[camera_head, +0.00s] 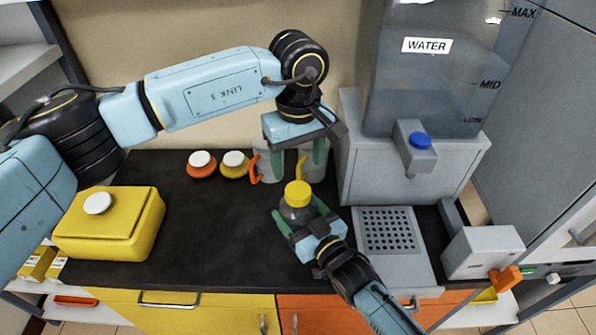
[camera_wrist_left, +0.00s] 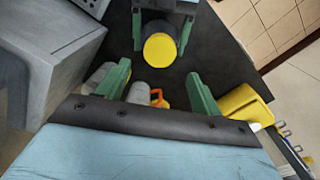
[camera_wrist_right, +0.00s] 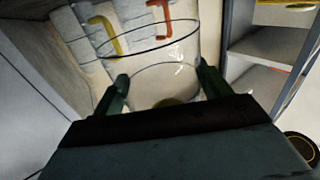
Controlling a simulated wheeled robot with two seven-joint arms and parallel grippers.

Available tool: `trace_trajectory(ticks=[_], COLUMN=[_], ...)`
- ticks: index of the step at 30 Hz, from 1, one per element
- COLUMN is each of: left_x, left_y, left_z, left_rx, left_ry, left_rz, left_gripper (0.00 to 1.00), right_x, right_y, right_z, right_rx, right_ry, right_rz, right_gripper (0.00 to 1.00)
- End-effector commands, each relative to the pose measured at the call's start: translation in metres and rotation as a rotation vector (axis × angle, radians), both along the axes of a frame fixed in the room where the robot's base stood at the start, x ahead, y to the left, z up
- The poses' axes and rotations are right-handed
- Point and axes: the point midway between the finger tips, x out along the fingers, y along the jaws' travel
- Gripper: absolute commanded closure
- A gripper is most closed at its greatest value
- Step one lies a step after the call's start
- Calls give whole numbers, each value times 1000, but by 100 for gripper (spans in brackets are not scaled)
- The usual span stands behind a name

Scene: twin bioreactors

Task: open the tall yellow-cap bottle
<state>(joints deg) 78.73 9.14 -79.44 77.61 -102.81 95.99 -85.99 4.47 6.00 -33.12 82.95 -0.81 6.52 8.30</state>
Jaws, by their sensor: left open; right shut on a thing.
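The tall bottle has a round yellow cap (camera_head: 298,194) and a see-through body, and stands out over the dark worktop. My right gripper (camera_head: 303,217) is shut on the bottle's body (camera_wrist_right: 165,85), with a finger on each side of it in the right wrist view. The cap is on the bottle. My left gripper (camera_head: 297,165) points down, open and empty, above and slightly behind the cap. In the left wrist view the cap (camera_wrist_left: 160,50) shows beyond the two green fingertips, apart from them. The bottle's base is hidden.
Two mugs (camera_head: 268,165), with orange and yellow handles, stand behind the bottle. Orange (camera_head: 201,170) and yellow (camera_head: 235,170) white-capped flasks are left of them. A yellow container (camera_head: 120,225) is at left. The water dispenser (camera_head: 410,160) and grated tray (camera_head: 388,232) are at right.

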Motion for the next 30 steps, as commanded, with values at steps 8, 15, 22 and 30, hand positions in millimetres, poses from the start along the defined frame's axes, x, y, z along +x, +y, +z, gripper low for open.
trace_trajectory(ticks=[8, 15, 22, 30], left_x=[0, 0, 0, -1], left_y=[0, 0, 0, 0], left_z=[0, 0, -9, -51], left_rx=[0, 0, 0, 0], left_ry=[0, 0, 1, 3], left_rz=[-516, -800, -871, -869], left_gripper=[35, 35, 35, 35], right_x=[0, 0, 0, 0], right_y=[0, 0, 0, 0], right_z=[0, 0, 0, 0], right_rx=[-1, -1, -1, -1], right_ry=[-1, -1, -1, -1], right_rz=[0, 0, 0, 0], right_gripper=[87, 87, 87, 87])
